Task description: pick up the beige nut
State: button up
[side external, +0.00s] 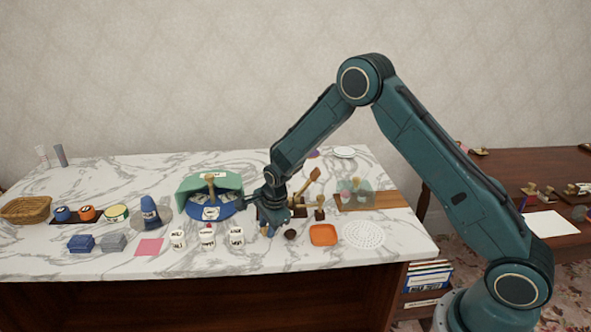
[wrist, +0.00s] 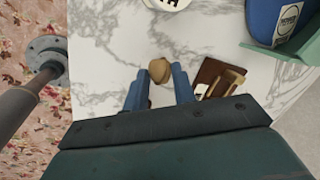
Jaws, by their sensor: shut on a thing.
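The beige nut (wrist: 160,70) is a small rounded tan thing in the wrist view, between the two blue fingers of my gripper (wrist: 159,76). My gripper is shut on it. In the side external view my gripper (side external: 268,230) points down low over the marble table, near its front. I cannot make out the beige nut there. I cannot tell whether the nut touches the table.
A dark brown ball (side external: 290,234) and an orange dish (side external: 323,235) lie to the right of my gripper. A white perforated disc (side external: 363,234) lies further right.

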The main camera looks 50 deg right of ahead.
notch_tip(320, 180, up, 19)
dwell(0.5)
jog(key=shift+w+d, duration=0.1)
dwell(0.5)
